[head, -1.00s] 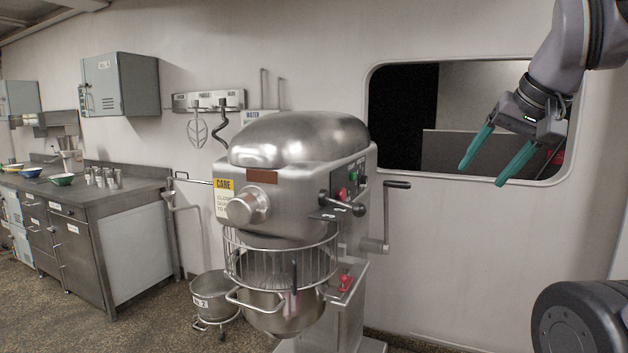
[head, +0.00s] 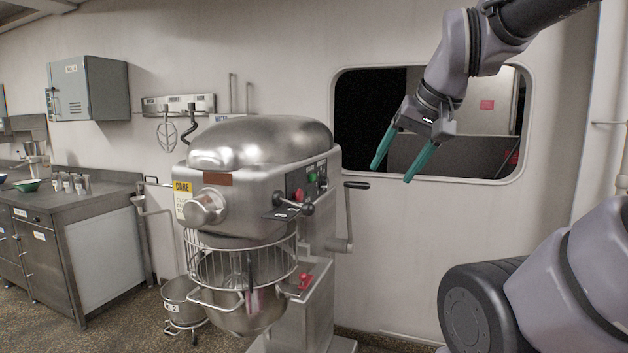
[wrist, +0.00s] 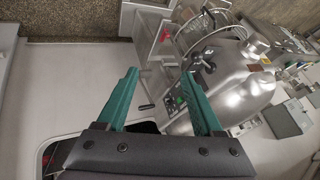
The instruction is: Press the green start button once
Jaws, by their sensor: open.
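The green start button (head: 312,178) sits on the dark control panel on the right side of the big steel mixer (head: 255,146). A red button (head: 298,195) is beside it, lower and to the left. My gripper (head: 396,166) is open and empty, with two green fingers pointing down and left. In the head view it is to the right of the panel and slightly above it, apart from the mixer. In the wrist view my gripper (wrist: 163,100) is open, and the mixer (wrist: 232,85) lies beyond and right of the fingers.
A black-handled crank (head: 356,185) sticks out from the mixer's right side, between panel and gripper. A black-knobbed lever (head: 308,208) stands below the buttons. A wall window (head: 480,165) is behind my gripper. A steel bowl (head: 181,300) stands on the floor at left.

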